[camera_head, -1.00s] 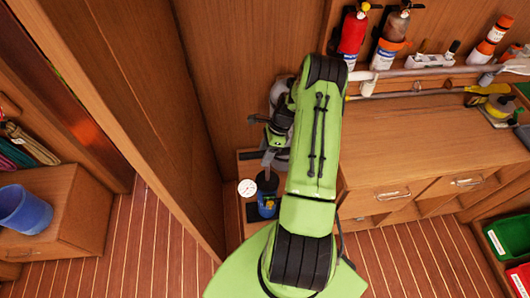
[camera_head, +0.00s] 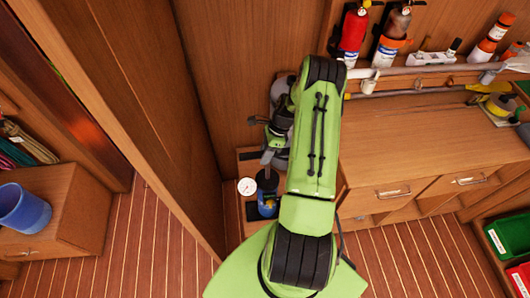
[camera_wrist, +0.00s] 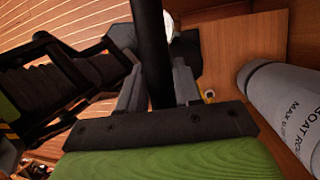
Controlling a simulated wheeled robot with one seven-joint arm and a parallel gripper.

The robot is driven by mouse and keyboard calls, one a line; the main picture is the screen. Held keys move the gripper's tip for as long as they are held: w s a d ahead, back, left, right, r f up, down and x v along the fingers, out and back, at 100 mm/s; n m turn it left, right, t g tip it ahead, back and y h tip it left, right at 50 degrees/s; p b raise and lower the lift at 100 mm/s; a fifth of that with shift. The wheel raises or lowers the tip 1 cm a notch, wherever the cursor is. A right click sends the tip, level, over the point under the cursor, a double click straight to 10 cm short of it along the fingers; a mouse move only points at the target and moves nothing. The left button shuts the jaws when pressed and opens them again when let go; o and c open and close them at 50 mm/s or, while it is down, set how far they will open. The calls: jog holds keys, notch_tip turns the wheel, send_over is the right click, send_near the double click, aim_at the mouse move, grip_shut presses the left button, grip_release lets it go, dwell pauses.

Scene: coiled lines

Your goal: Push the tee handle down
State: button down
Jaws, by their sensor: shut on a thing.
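The tee handle shows in the wrist view as a dark bar (camera_wrist: 150,45) running up between my fingers. My gripper (camera_wrist: 158,88) is shut on it, with one grey finger on each side. In the head view my gripper (camera_head: 268,156) is just above a blue cylinder (camera_head: 267,207) with a dark top, like a pump body. A round white gauge (camera_head: 247,187) sits beside the cylinder on its left. My arm covers the right side of this spot, and I cannot see the handle clearly in the head view.
A grey-white cylinder with printed text (camera_wrist: 285,105) lies close to the right of my gripper. A wooden panel (camera_head: 130,110) stands to the left. A wooden bench (camera_head: 430,150) and fire extinguishers (camera_head: 352,32) are to the right. Striped floor in front is clear.

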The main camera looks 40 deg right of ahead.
notch_tip(320, 180, down, 12)
jog(key=b, duration=0.8)
jog(key=shift+f, duration=0.25)
jog(key=shift+s+a, duration=0.1)
jog(key=shift+s, duration=0.05)
jog(key=c, duration=1.2)
grip_release()
jog(key=shift+f, duration=0.1)
jog(key=o, duration=0.4)
jog(key=shift+c, duration=0.2)
jog(key=w+p+v, duration=0.1)
jog(key=v, duration=1.4)
jog(key=shift+s+r, duration=0.35)
jog(key=shift+r, duration=0.05)
